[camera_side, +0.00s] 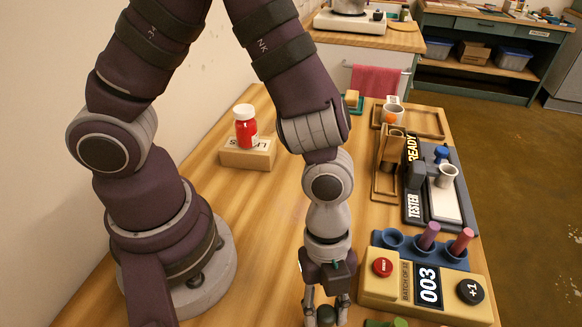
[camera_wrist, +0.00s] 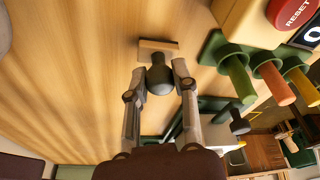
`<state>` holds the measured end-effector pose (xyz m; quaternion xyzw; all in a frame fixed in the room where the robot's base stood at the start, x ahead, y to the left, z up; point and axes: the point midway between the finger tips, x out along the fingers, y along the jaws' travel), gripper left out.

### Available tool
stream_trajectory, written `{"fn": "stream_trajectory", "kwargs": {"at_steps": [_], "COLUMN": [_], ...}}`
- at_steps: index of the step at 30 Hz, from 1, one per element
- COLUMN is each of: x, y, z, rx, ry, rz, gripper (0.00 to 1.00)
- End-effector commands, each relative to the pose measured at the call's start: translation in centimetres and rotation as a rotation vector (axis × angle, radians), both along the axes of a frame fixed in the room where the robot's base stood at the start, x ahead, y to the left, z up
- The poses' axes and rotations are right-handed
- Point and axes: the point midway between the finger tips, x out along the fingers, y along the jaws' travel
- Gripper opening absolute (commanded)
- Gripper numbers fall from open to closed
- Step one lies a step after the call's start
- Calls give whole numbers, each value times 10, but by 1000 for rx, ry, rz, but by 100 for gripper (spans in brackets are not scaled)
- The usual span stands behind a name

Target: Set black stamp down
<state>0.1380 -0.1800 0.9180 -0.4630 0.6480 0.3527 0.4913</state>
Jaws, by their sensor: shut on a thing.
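The black stamp (camera_wrist: 159,78) has a dark round knob, a narrow neck and what looks like a flat wooden base (camera_wrist: 158,47) beyond it in the wrist view. My gripper (camera_wrist: 158,80) is shut on the knob, with one finger on each side. In the side view my gripper (camera_side: 326,308) points down at the bottom edge of the picture, left of the counter box. The dark knob (camera_side: 326,315) shows between the fingers there, and the base is cut off. I cannot tell whether the base touches the table.
A green rack (camera_wrist: 233,62) with green, orange and yellow pegs stands close to the right. The counter box (camera_side: 428,285) reads 003 and has red and black buttons. A tester (camera_side: 437,188) stands behind it. A red bottle (camera_side: 246,130) sits on a block. Bare table lies to the left.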

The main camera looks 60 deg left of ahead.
Motion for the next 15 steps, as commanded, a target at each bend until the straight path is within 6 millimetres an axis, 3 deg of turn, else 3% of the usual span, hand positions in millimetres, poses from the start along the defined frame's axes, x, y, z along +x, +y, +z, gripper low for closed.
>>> {"fn": "stream_trajectory", "kwargs": {"at_steps": [12,13,15], "x": [0,1,1], "y": [0,0,0], "z": [-9,-9,-8], "rx": [-1,-1,-1], "ry": [-2,-2,-2], "rz": [2,2,2], "gripper": [1,29,39]}}
